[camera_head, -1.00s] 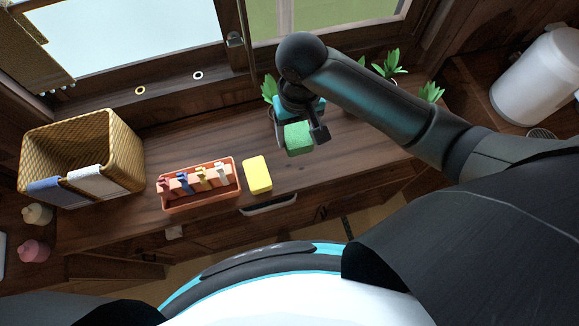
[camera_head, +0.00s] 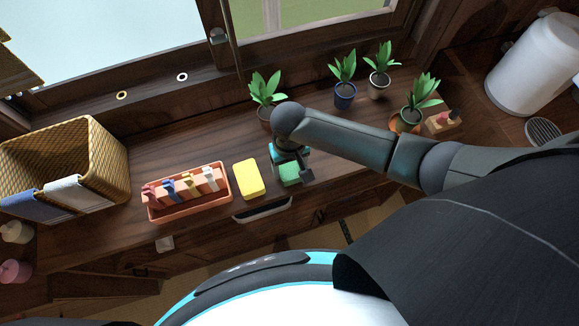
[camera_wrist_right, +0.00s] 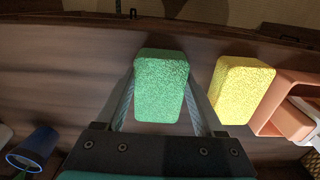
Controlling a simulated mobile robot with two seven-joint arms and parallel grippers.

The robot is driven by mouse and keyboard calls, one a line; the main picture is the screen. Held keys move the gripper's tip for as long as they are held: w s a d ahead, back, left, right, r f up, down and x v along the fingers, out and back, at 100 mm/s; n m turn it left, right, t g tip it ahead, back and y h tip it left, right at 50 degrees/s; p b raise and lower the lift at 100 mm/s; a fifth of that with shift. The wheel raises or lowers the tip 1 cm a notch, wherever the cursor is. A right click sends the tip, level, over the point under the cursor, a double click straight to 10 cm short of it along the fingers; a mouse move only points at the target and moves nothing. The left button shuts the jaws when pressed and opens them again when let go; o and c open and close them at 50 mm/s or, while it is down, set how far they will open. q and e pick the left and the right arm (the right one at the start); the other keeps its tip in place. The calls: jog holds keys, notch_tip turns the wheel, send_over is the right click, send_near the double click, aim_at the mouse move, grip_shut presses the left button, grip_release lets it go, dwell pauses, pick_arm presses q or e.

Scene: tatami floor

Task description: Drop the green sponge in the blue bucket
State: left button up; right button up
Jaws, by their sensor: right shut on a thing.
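The green sponge (camera_head: 290,174) is between the fingers of my right gripper (camera_head: 291,171), which is shut on it, over the front part of the wooden counter. In the right wrist view the green sponge (camera_wrist_right: 160,88) lies between the two fingers, and the yellow sponge (camera_wrist_right: 242,90) is just to its right. In the head view the yellow sponge (camera_head: 248,180) is left of the gripper. I cannot tell whether the green sponge touches the counter. I see no blue bucket, only a blue pot (camera_head: 345,96) holding a plant. My left gripper is not in view.
An orange tray (camera_head: 190,210) with several pegs stands left of the yellow sponge. A wicker basket (camera_head: 118,150) is at the far left. Other potted plants (camera_head: 266,90) stand along the back and right. Bare counter lies behind the sponges.

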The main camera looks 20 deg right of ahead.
aim_at(289, 168)
jog(key=shift+f, duration=0.15)
jog(key=o, duration=1.2)
notch_tip(289, 168, up, 12)
jog(key=p, duration=0.3)
jog(key=shift+r, duration=0.2)
jog(key=shift+a, duration=0.1)
